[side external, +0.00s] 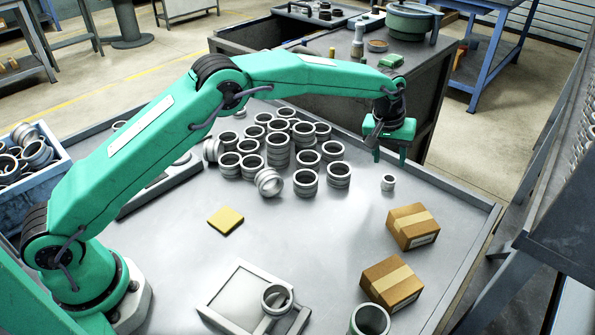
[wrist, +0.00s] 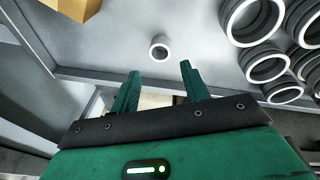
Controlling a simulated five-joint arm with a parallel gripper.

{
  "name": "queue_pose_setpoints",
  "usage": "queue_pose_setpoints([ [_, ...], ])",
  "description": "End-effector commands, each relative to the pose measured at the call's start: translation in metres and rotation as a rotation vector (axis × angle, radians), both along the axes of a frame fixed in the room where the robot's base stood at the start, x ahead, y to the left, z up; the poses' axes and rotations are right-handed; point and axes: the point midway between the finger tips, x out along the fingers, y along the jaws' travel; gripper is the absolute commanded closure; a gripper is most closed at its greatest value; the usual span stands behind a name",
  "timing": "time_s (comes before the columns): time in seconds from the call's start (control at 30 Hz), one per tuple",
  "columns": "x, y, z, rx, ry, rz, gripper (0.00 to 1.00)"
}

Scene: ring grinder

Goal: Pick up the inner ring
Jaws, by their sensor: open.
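A small light-grey ring, which looks like the inner ring (side external: 388,186), stands alone on the grey table, right of the larger rings. My gripper (side external: 390,157) is above the table, just behind and above this ring in the side view. In the wrist view the inner ring (wrist: 160,55) is ahead of the gap between my two green fingers (wrist: 160,68), apart from both. The fingers are spread and nothing is between them. I cannot tell the exact height of the fingertips.
Several larger rings (side external: 277,150) crowd the table left of my gripper, some stacked. Two cardboard boxes (side external: 412,227) (side external: 392,283) lie toward the front right. The table's raised rim (side external: 450,185) runs behind the ring.

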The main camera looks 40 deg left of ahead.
Motion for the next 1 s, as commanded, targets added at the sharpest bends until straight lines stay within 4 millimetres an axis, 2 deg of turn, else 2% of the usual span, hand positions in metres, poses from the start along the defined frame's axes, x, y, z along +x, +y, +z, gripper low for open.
queue_pose_setpoints([
  [0.17, 0.001, 0.0, -0.004, 0.001, 0.001, 0.0, 0.54],
  [0.4, 0.005, -0.001, -0.022, 0.0, 0.0, 0.0, 0.54],
  [0.73, 0.006, -0.002, -0.029, 0.0, 0.0, 0.0, 0.54],
  [1.0, 0.009, -0.004, -0.057, 0.0, 0.002, 0.0, 0.54],
])
